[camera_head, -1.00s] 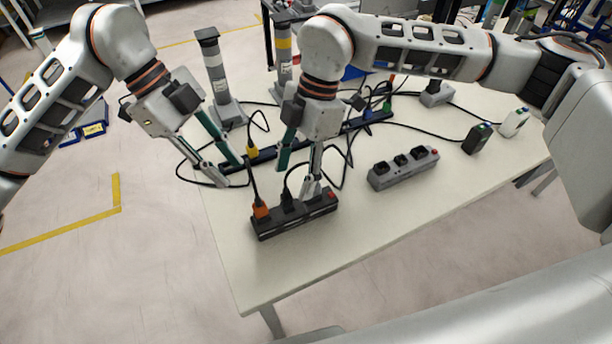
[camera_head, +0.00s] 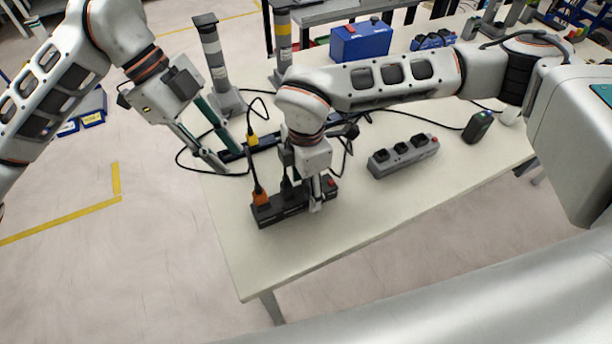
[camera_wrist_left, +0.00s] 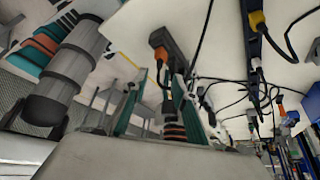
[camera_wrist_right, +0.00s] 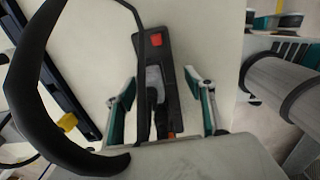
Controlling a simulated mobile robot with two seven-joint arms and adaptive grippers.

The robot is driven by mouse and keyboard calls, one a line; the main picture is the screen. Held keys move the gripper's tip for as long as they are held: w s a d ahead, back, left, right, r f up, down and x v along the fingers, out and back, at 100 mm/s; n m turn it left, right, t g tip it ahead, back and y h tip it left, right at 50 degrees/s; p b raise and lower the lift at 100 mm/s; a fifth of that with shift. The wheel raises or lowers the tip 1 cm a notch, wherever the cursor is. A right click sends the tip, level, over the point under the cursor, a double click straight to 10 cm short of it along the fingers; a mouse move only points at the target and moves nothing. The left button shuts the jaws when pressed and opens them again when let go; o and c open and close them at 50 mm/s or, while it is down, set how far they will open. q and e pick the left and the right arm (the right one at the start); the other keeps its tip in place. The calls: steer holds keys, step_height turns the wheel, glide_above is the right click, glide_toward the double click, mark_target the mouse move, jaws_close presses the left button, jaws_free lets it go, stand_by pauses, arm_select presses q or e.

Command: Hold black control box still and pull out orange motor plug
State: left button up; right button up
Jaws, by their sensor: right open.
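The black control box (camera_head: 291,210) lies on the near left of the table, with a red switch at its right end. The orange motor plug (camera_head: 259,197) stands upright in its left end, with a cable rising from it; it also shows in the left wrist view (camera_wrist_left: 160,42). My right gripper (camera_head: 310,195) is open and low over the box's right part. In the right wrist view its fingers (camera_wrist_right: 160,90) are spread on either side of the box (camera_wrist_right: 152,60), with gaps. My left gripper (camera_head: 228,156) is open and empty, left of and behind the plug, near the black rail.
A long black rail (camera_head: 268,139) with a yellow plug (camera_head: 251,139) and loose cables lies behind the box. A grey socket box (camera_head: 403,155) is to the right. Grey posts (camera_head: 214,65) and a blue box (camera_head: 360,42) stand at the back. The table's front is clear.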

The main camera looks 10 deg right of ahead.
steer(key=shift+f, duration=0.3)
